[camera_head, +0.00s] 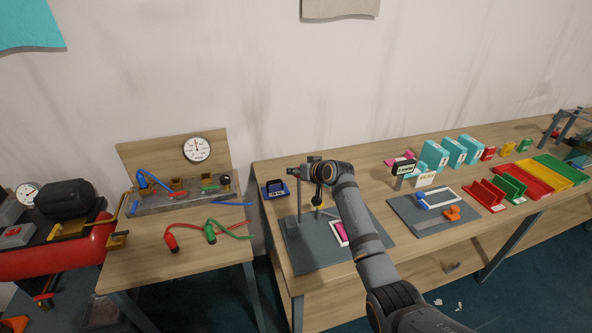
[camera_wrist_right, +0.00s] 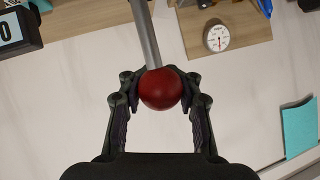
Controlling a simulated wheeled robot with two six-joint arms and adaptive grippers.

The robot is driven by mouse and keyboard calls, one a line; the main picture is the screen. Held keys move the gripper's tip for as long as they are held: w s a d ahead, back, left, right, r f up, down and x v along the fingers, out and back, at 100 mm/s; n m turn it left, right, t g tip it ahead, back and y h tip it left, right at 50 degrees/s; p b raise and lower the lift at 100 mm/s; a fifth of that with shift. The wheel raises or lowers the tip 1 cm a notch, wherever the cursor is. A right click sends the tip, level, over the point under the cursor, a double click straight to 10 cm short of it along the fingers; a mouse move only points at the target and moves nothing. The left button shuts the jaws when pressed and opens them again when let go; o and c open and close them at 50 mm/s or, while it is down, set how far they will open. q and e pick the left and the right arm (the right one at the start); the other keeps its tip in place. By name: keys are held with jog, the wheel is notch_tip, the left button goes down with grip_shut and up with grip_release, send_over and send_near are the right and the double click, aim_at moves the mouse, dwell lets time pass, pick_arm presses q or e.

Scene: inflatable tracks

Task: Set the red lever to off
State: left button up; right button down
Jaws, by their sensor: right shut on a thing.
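The red lever's round knob (camera_wrist_right: 161,89) sits at the end of a grey rod (camera_wrist_right: 146,35) in the right wrist view. My right gripper (camera_wrist_right: 160,84) has its fingers on both sides of the knob and is shut on it. In the head view my right gripper (camera_head: 317,172) is at the top of a grey stand (camera_head: 299,200) on a dark base plate (camera_head: 300,254). My gripper and arm hide the knob there, and the lever's position marks cannot be read. My left gripper is not in view.
A pink-and-white card (camera_head: 340,233) lies on the base plate. A blue block (camera_head: 275,189) is left of the stand. A grey mat (camera_head: 434,224) with orange and blue parts lies to the right. The left table holds a gauge (camera_head: 197,149) and hoses (camera_head: 210,231).

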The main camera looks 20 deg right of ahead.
jog(key=shift+w+d+r, duration=0.1)
jog(key=shift+w+r, duration=0.2)
jog(key=shift+w, duration=0.05)
jog(key=c, duration=1.5)
grip_release()
jog(key=o, duration=0.6)
jog(key=shift+s+d+f, duration=0.15)
jog(key=shift+d, duration=0.05)
jog(key=shift+o, duration=0.2)
jog(key=shift+a, duration=0.1)
jog(key=shift+f, duration=0.1)
jog(key=v, duration=1.2)
